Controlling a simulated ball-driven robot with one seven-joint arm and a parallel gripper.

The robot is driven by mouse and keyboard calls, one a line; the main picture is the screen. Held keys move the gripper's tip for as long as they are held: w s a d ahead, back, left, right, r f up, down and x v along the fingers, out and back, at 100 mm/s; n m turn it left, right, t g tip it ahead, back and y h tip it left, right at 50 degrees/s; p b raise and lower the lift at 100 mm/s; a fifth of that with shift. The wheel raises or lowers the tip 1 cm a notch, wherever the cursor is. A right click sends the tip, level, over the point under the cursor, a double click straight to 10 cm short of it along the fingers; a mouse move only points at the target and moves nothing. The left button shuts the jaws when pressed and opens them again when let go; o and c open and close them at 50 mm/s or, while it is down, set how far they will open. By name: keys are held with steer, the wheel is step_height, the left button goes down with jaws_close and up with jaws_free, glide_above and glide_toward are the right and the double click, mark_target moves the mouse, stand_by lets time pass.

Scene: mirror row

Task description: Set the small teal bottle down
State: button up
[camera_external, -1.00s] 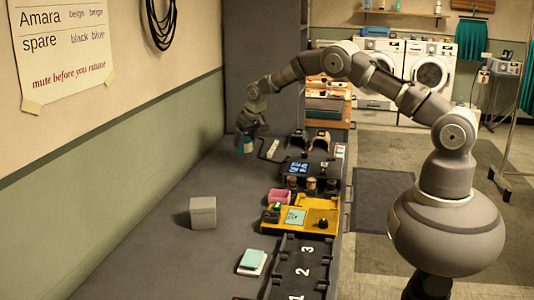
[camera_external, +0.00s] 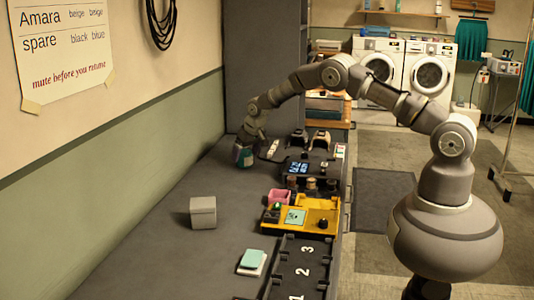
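The small teal bottle (camera_external: 244,158) is at the far end of the grey counter, left of the black devices. My gripper (camera_external: 246,146) points down from the arm and is around the bottle's upper part. The bottle moves together with the gripper, so it appears shut on it. The fingers are small and partly dark, and the bottle's top is hidden by them. The bottle looks about upright, at or just above the counter top (camera_external: 160,254); I cannot tell whether its base touches.
A grey box (camera_external: 203,212) stands on the counter nearer the camera. A yellow tray (camera_external: 322,230), a pink bin (camera_external: 279,197) and a black device with a lit display (camera_external: 300,168) line the right side. A teal-topped block (camera_external: 252,260) lies in front. The counter's left side is clear.

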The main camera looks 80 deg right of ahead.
steer(key=shift+r, duration=0.25)
steer(key=p+v, duration=0.3)
steer(key=v, duration=0.8)
steer(key=shift+r+p, duration=0.35)
steer(key=shift+r, duration=0.05)
steer(key=shift+s+a, duration=0.1)
steer(key=a+r+n+t, duration=0.15)
steer(key=a+r, duration=0.25)
steer(key=r, duration=0.7)
steer(key=a+r+t, duration=0.2)
steer(key=a+r, duration=0.3)
steer(key=r, duration=0.5)
steer(key=a+r+n+t, duration=0.15)
steer(key=a+r, duration=0.25)
steer(key=r, duration=0.7)
steer(key=s+a+r+n+t+y, duration=0.1)
steer(key=s+a+r+t, duration=0.1)
steer(key=s+a+r, duration=0.3)
steer(key=s+a+r+n+t, duration=0.1)
steer(key=s+a+r, duration=0.4)
steer(key=r, duration=0.9)
steer(key=s+a+r+n+t+y, duration=0.1)
steer(key=s+a+r+t, duration=0.2)
steer(key=s+r, duration=0.6)
steer(key=shift+s+a+r+n+t+y, duration=0.35)
steer(key=shift+s+a, duration=0.35)
steer(key=shift+a, duration=0.25)
